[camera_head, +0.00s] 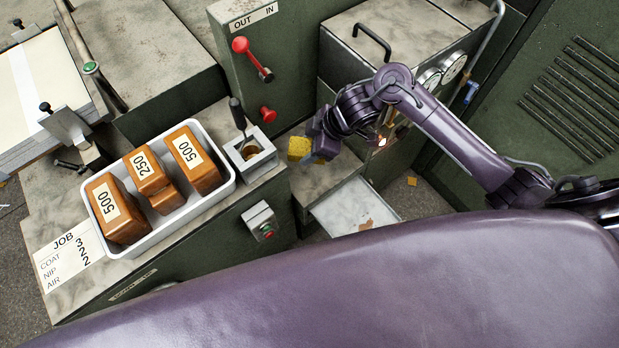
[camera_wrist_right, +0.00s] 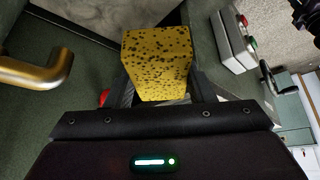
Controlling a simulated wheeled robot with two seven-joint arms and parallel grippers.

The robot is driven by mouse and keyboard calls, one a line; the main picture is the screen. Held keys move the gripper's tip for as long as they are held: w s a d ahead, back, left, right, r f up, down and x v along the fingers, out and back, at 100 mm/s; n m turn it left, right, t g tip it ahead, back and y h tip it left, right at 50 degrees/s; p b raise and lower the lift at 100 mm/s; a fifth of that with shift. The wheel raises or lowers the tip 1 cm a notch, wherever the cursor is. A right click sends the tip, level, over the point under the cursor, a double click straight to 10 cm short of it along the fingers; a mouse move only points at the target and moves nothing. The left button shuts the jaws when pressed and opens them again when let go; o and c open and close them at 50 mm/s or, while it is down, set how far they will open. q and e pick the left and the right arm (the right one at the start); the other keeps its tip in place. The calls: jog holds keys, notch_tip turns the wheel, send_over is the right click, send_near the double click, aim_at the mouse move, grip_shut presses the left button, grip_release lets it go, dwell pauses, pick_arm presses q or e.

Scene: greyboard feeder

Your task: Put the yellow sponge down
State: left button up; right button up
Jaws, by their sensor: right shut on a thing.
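The yellow sponge (camera_head: 299,148) shows at the tip of my right gripper (camera_head: 314,152) in the head view, over a grey ledge beside the green machine. In the right wrist view the dark-pored sponge (camera_wrist_right: 158,62) sits between the two fingers of my right gripper (camera_wrist_right: 162,92), which is shut on it. I cannot tell from these views whether the sponge touches the surface under it. My left gripper is in neither view.
A white tray (camera_head: 229,187) holds brown blocks marked 500 and 250. A small square cup (camera_head: 250,155) with a dark handle stands next to it. A shallow metal tray (camera_head: 345,213) lies below. A brass bar (camera_wrist_right: 40,72) is near the wrist.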

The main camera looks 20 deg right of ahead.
jog(key=b, duration=0.2)
send_over(304, 181)
jog(key=d, duration=0.2)
jog(key=f, duration=1.1)
jog(key=shift+s+a, duration=0.2)
jog(key=shift+s, duration=0.15)
jog(key=shift+f, duration=2.25)
jog(key=shift+f, duration=0.15)
jog(key=o, duration=1.3)
jog(key=shift+r, duration=0.25)
jog(key=p+v, duration=0.1)
jog(key=v, duration=1.1)
jog(key=shift+p, duration=0.35)
